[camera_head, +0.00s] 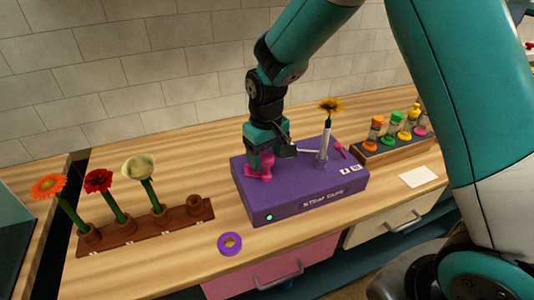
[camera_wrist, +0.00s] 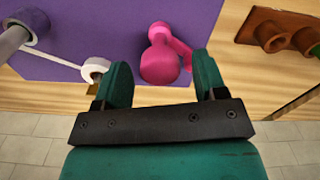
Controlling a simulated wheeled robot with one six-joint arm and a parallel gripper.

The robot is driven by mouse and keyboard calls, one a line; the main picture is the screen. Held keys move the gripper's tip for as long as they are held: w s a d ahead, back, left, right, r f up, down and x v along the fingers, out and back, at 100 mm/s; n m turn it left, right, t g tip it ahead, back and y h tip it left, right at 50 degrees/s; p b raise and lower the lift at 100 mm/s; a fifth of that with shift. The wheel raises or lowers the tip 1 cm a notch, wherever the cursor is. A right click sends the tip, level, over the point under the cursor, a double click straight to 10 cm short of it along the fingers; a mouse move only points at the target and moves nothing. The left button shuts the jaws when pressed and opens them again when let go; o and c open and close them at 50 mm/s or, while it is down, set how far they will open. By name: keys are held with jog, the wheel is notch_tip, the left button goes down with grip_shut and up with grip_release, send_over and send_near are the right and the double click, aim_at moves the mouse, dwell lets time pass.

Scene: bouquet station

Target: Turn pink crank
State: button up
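The pink crank (camera_head: 261,172) sits at the left end of the purple strap tape box (camera_head: 300,200). In the wrist view the crank (camera_wrist: 160,62) has a rounded knob and an arm reaching up and to the right. My gripper (camera_wrist: 160,66) is open, with one teal finger on either side of the knob. Gaps show between the fingers and the knob, and I see no clear contact. In the head view my gripper (camera_head: 262,152) is right over the crank and hides part of it.
A brown rack (camera_head: 140,232) with flowers is left. A purple ring (camera_head: 230,243) lies in front. Colored bottles (camera_head: 397,123) stand right.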

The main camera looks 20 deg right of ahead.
notch_tip(320, 180, up, 18)
jog(key=b, duration=0.2)
jog(key=shift+f, duration=0.25)
dwell(0.9)
notch_tip(320, 180, down, 18)
jog(key=n+p, duration=0.3)
jog(key=n, duration=1.5)
jog(key=shift+s+p, duration=0.1)
jog(key=shift+p, duration=0.2)
